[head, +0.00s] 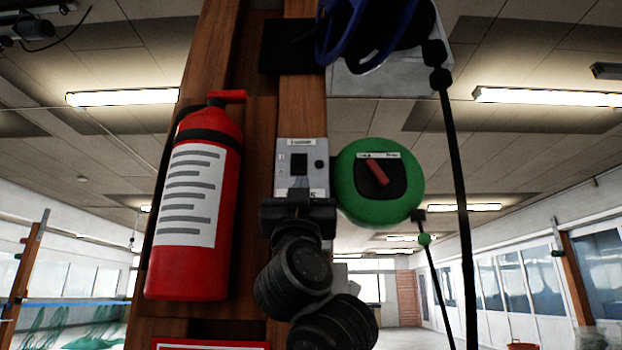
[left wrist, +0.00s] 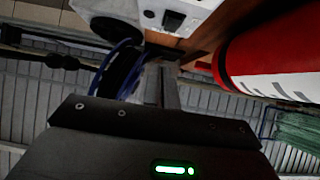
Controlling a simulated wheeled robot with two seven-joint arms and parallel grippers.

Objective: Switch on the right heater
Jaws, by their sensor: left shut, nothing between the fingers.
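A grey switch box (head: 287,158) is fixed to the wooden post, with a black rocker switch (head: 299,164), a dark round part at its right and small labels too blurred to read. In the left wrist view the pale box (left wrist: 198,12) and its black switch (left wrist: 173,20) show at the top. My left gripper (head: 298,194) is shut and empty, just below the switch and covering the box's lower part. I cannot tell whether it touches the box. Its narrow fingers (left wrist: 168,88) point toward the box. No heater is recognisable. My right gripper is out of view.
A red fire extinguisher (head: 190,258) hangs left of the box. A green round reel (head: 347,195) with a red handle (head: 377,172) sits close at its right. Blue coiled cable (head: 340,35) hangs above. A black cable (head: 458,170) runs down at right.

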